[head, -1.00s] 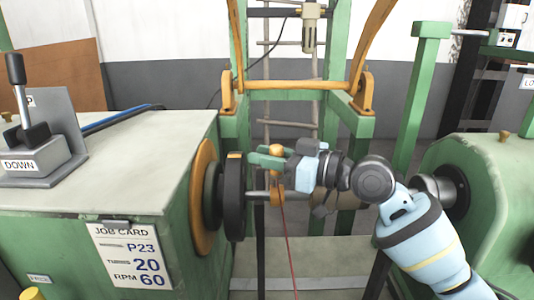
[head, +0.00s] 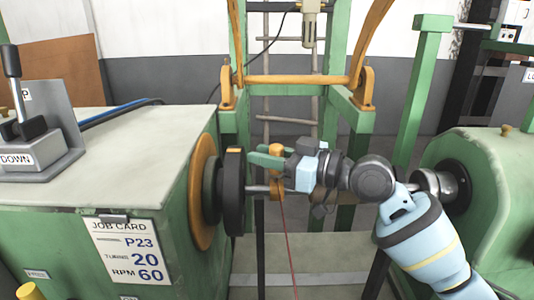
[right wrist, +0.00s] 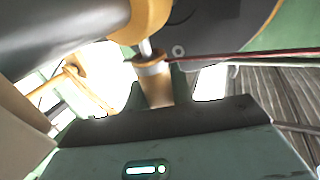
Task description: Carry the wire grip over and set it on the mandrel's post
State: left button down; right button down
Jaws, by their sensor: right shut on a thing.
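My right gripper (head: 268,157) is shut on the wire grip (head: 277,150), a small orange-tan piece whose top shows above the green fingers. In the right wrist view the wire grip (right wrist: 155,85) is a tan cylinder between the fingers, with a thin metal pin at its end. A red wire (head: 288,240) runs down from the grip. The mandrel's grey shaft (head: 257,188) and dark disc (head: 234,195) are just below and left of the gripper. An orange piece (right wrist: 150,18) lies close to the pin. I cannot tell whether they touch. My left gripper is out of view.
The green winder housing (head: 100,190) with a job card (head: 130,250) and lever box (head: 35,150) is at the left. A green tailstock (head: 490,180) is at the right. A green frame with an orange crossbar (head: 298,80) stands behind.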

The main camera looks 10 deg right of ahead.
jog(key=shift+f, duration=0.45)
dwell(0.3)
jog(key=c, duration=1.1)
grip_release()
